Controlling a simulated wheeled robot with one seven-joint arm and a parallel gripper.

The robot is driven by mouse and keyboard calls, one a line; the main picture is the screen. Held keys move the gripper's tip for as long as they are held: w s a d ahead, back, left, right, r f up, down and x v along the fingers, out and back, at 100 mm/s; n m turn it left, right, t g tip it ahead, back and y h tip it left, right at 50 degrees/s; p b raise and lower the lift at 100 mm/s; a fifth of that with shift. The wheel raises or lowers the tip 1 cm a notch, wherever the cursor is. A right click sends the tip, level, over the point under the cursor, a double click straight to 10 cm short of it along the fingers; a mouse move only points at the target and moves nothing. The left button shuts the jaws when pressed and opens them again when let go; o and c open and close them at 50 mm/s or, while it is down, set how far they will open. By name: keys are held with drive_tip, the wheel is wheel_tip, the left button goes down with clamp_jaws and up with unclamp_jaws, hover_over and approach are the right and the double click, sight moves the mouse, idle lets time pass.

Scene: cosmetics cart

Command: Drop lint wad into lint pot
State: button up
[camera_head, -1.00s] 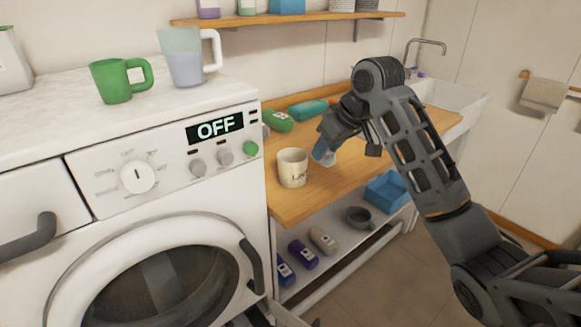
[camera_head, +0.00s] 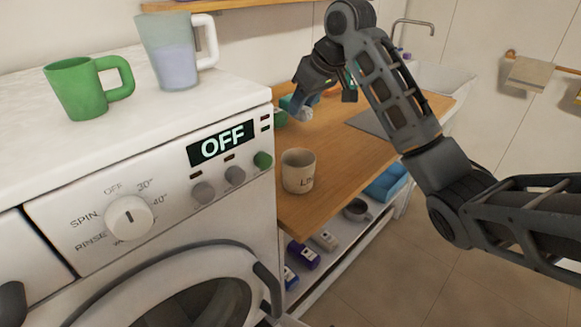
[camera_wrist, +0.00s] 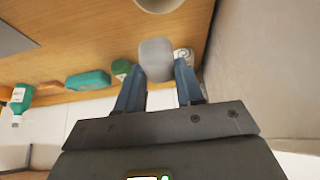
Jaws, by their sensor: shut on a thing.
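The lint pot (camera_head: 298,174) is a cream cup with dark lettering, upright on the wooden counter just right of the washing machine. Its rim also shows at the top edge of the wrist view (camera_wrist: 158,4). My gripper (camera_head: 300,104) is above and behind the pot in the head view, apart from it. Its blue fingers are shut on a pale grey lint wad (camera_wrist: 156,54), seen between the fingertips in the wrist view. The wad (camera_head: 306,114) is small and partly hidden by the fingers in the head view. The pot's inside bottom is hidden.
The washing machine (camera_head: 150,180) stands close on the left, with a green mug (camera_head: 78,88) and a jug (camera_head: 168,60) on top. A teal item (camera_wrist: 88,80) and a green bottle (camera_wrist: 21,97) lie beyond my gripper.

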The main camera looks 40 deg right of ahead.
wheel_tip(320, 180, down, 6)
drive_tip(key=b, duration=0.5)
drive_tip(key=shift+r+b, duration=0.1)
drive_tip(key=shift+b, duration=0.2)
drive_tip(key=o, duration=1.1)
drive_tip(key=v, duration=0.8)
drive_tip(key=shift+s, duration=0.1)
